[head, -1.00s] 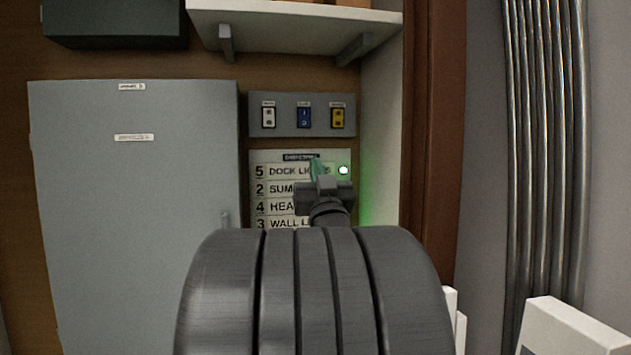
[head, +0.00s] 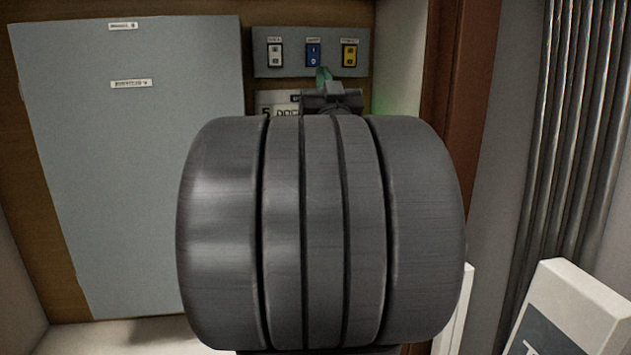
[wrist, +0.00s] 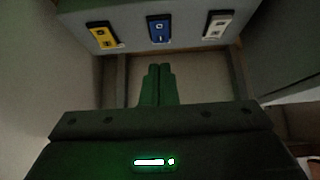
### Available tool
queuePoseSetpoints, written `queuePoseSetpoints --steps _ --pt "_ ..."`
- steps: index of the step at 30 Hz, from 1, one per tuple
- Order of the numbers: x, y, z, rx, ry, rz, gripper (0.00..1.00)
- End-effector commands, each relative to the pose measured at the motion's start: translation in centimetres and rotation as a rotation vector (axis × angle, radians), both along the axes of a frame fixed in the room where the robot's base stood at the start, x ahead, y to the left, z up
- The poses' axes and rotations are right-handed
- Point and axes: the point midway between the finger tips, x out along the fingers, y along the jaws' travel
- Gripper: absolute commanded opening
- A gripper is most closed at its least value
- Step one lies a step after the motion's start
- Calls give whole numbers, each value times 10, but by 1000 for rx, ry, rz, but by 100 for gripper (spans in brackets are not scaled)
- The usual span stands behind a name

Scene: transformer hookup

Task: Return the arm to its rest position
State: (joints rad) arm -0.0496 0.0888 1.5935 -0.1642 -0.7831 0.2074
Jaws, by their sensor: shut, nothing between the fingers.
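My gripper (head: 323,75) shows in the head view just above my large dark arm joint, below the switch panel. In the wrist view its green fingers (wrist: 157,84) are together with nothing between them. They point toward the grey switch panel (wrist: 135,22) and stay apart from it as far as I can tell. In the head view my arm joint hides most of the label board (head: 280,103) behind it.
The switch panel (head: 263,66) carries a white switch (head: 275,55), a blue switch (head: 313,55) and a yellow switch (head: 350,55). A grey cabinet (head: 140,170) stands left. Metal conduits (head: 570,130) and a white box (head: 575,310) are at the right.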

Motion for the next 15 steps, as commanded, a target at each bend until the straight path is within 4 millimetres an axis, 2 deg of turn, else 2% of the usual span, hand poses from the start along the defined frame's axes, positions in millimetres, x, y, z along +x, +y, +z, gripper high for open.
queuePoseSetpoints --steps 1,7,15 --pt "-11 -2 -10 0 -5 -1 0" --pt "-36 -7 -30 1 -4 0 0" --pt "-44 -9 -34 1 -4 0 0"
